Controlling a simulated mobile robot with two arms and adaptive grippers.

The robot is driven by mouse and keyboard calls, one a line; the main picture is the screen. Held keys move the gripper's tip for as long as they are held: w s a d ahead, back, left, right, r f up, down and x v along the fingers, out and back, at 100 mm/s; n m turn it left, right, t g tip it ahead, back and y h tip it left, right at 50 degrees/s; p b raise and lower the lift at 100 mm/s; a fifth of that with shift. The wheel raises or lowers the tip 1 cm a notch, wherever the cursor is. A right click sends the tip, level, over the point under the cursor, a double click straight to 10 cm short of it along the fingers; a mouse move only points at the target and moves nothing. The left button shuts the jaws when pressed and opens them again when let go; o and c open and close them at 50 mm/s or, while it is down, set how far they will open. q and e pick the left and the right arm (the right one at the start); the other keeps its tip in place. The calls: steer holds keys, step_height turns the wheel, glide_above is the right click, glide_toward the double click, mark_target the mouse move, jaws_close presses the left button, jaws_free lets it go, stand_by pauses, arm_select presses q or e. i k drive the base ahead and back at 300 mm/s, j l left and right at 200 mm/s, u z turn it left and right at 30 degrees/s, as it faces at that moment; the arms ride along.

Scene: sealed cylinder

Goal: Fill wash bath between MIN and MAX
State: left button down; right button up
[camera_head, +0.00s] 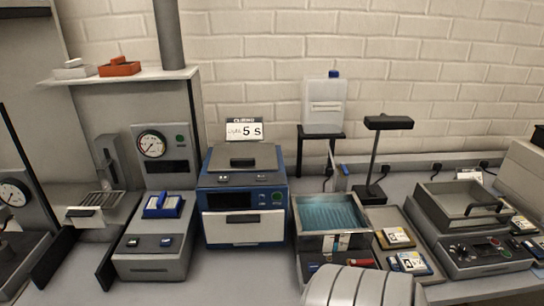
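An open metal bath (299,229) stands right of centre on the bench. Its inside looks teal and streaked, like liquid. A small pale label with a red mark is on its front; I cannot read MIN or MAX marks or judge the level. A white translucent jug (324,116) with a blue cap stands upright on a black stand (307,136) behind the bath. A small blue-tipped part (345,170) shows below the stand; I cannot tell whether it is a tap. Neither gripper can be made out. A grey ribbed shape at the bottom centre looks like part of my own body.
A blue and white machine (243,228) with a "5 S" sign stands left of the bath. A black lamp-like post (376,160) and trays with cards (396,237) are to its right. Gauge units fill the left.

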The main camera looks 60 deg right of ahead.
mark_target(342, 165)
steer(key=z, duration=2.55)
